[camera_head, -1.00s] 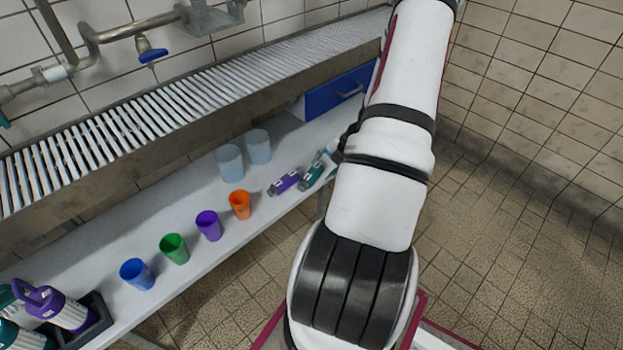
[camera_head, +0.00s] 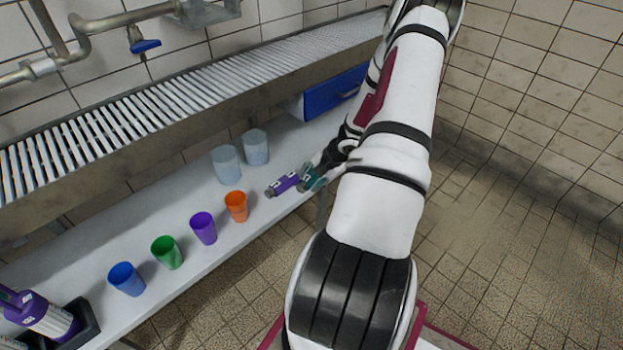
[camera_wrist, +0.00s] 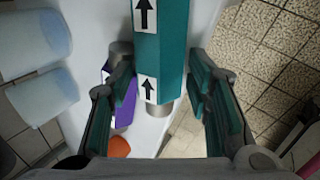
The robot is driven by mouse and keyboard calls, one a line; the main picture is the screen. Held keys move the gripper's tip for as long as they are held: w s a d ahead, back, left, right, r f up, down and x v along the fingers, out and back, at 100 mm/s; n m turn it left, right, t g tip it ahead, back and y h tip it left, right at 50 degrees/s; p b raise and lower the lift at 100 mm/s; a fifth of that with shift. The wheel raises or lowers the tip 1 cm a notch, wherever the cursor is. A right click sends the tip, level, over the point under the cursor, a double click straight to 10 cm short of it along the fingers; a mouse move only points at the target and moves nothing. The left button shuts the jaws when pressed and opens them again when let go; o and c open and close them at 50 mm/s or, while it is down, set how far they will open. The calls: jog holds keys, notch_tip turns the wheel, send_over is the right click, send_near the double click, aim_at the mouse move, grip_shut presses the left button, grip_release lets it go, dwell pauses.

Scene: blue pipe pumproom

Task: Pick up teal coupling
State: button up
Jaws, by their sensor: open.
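The teal coupling (camera_wrist: 173,60) has white labels with black arrows and a grey end. In the wrist view it lies upright in the picture, with its near end between the fingers of my gripper (camera_wrist: 160,82). My gripper is open, with one finger on each side of the coupling. In the head view the teal coupling (camera_head: 314,178) is on the white shelf, partly hidden by my gripper (camera_head: 326,164).
A purple coupling (camera_head: 283,185) lies just left of the teal one. Orange (camera_head: 236,206), purple (camera_head: 203,228), green (camera_head: 167,252) and blue (camera_head: 127,279) cups line the shelf (camera_head: 190,195). Two clear cups (camera_head: 227,165) stand behind. A slatted rack (camera_head: 190,90) and a blue drawer (camera_head: 335,92) are above.

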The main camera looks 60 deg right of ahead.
jog(key=shift+c, duration=0.2)
grip_shut()
jog(key=shift+r, duration=0.1)
